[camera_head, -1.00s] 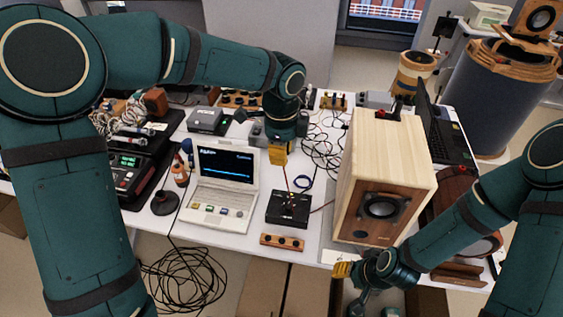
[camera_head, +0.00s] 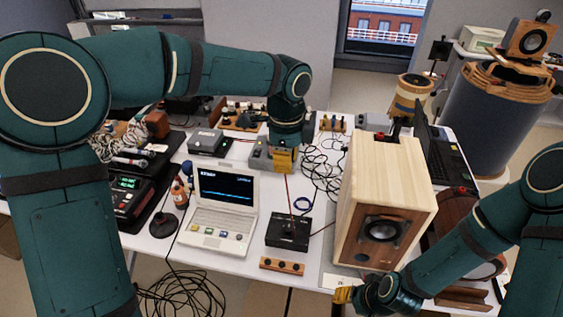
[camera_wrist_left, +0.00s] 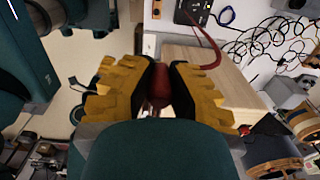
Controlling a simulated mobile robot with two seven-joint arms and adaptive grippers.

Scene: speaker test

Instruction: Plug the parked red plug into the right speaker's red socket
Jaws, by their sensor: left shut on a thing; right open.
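My left gripper (camera_head: 284,162) is above the middle of the table, behind the black box (camera_head: 288,232). It is shut on the red plug (camera_wrist_left: 159,86), seen between its orange fingers in the left wrist view. A red cable (camera_head: 289,193) runs from below the gripper toward the black box. The right speaker (camera_head: 352,218), a pale wooden cabinet with a dark round driver, stands to the right, apart from the left gripper. Its red socket cannot be made out. My right gripper (camera_head: 343,296) is open at the table's front edge, below the speaker; its fingers are partly hidden.
A white laptop (camera_head: 222,212) stands left of the black box. A small wooden block (camera_head: 282,265) lies in front of the box. Loose black cables (camera_head: 322,170) lie between the left gripper and the speaker. A dark laptop (camera_head: 448,155) stands behind the speaker.

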